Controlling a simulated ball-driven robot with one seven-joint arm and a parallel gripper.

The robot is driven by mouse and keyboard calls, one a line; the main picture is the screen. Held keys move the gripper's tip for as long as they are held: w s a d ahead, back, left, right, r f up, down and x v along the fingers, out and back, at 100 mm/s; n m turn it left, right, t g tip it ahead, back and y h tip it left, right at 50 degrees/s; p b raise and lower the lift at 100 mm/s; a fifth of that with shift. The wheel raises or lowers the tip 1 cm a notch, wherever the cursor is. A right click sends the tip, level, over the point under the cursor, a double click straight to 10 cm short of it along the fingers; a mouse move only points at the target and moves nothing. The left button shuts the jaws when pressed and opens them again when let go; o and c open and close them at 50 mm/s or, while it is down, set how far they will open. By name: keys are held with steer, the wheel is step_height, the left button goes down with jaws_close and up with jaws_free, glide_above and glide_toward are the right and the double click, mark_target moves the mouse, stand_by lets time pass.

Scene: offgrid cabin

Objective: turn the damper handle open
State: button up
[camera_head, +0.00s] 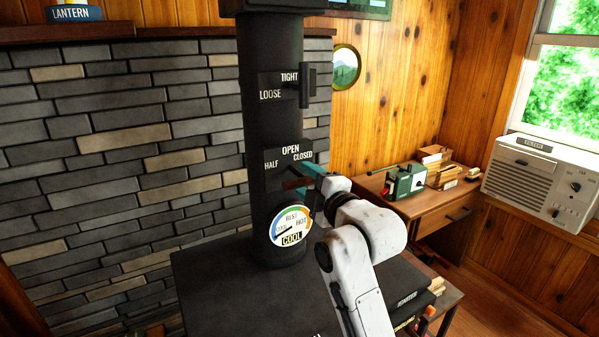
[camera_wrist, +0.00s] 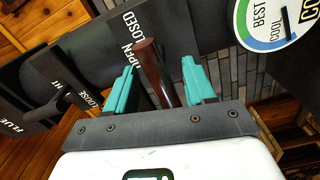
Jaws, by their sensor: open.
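The damper handle (camera_head: 294,184) is a short reddish-brown grip on the black stovepipe (camera_head: 270,110), just below a plate (camera_head: 288,154) lettered HALF, OPEN and CLOSED. My gripper (camera_head: 308,180) reaches it from the right of the pipe, its teal fingers close to the grip. In the wrist view, the handle (camera_wrist: 151,70) stands between the two teal fingers of my gripper (camera_wrist: 159,68), with gaps on both sides. The fingers are open. The handle's exact pointing is partly hidden by my gripper in the head view.
Above is a second plate (camera_head: 287,92) lettered LOOSE and TIGHT, with a black handle (camera_head: 307,86). A round gauge (camera_head: 291,226) is below on the pipe. The dark stove top (camera_head: 215,285) spreads beneath. A desk (camera_head: 425,205) with a green device stands at right.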

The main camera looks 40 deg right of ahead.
steer(key=shift+x, duration=1.7)
steer(key=shift+c, duration=0.2)
jaws_close()
steer(key=shift+m+p, duration=0.3)
steer(key=m, duration=0.3)
steer(key=shift+m+p, duration=0.3)
steer(key=shift+m, duration=0.1)
steer(key=m, duration=0.4)
steer(key=shift+p, duration=0.4)
steer(key=m+p, duration=0.1)
steer(key=m, duration=0.4)
steer(key=c, duration=0.9)
jaws_free()
steer(key=shift+m+p, duration=0.4)
steer(key=shift+m, duration=1.9)
steer(key=shift+c, duration=0.2)
